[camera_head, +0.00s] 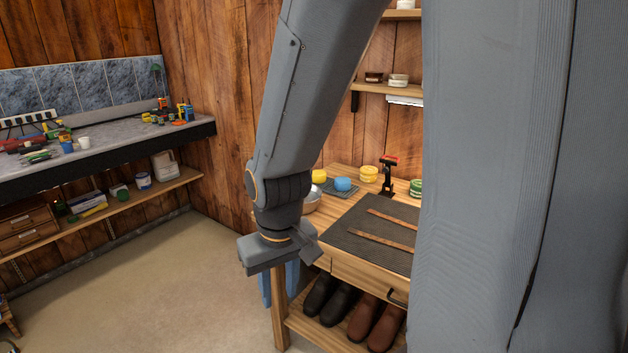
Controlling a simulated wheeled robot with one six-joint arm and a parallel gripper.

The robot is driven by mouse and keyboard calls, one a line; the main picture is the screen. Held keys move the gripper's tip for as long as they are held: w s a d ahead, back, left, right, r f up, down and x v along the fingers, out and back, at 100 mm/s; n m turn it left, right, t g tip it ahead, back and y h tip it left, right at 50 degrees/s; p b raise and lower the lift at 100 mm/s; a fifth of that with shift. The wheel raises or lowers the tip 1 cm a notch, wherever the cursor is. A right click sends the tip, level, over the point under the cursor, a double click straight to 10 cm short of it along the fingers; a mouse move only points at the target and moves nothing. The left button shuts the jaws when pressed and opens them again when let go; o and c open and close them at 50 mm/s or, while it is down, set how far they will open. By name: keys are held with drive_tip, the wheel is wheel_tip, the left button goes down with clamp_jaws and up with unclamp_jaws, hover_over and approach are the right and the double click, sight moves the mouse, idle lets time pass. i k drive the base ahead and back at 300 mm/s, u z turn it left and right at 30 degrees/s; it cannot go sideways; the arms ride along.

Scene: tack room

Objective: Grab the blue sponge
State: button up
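The blue sponge (343,184) is a small rounded blue piece. It lies on a small dark mat (350,193) on the wooden table (345,172), beside a similar yellow piece (319,176). My gripper (283,258) hangs in front of the table's left end, nearer to me and lower in the picture than the sponge, and apart from it. Its fingers are hard to make out, so I cannot tell whether it is open or shut. I see nothing held in it.
A metal bowl (312,200) is partly hidden behind my arm. A yellow tin (368,174), a black and red tool (388,176) and a green tin (416,188) stand behind a dark mat with leather straps (392,217). Boots (340,303) stand below.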

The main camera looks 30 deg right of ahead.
sight(341, 183)
drive_tip(key=i, duration=0.7)
drive_tip(key=z, duration=0.8)
drive_tip(key=i, duration=0.75)
drive_tip(key=z, duration=0.65)
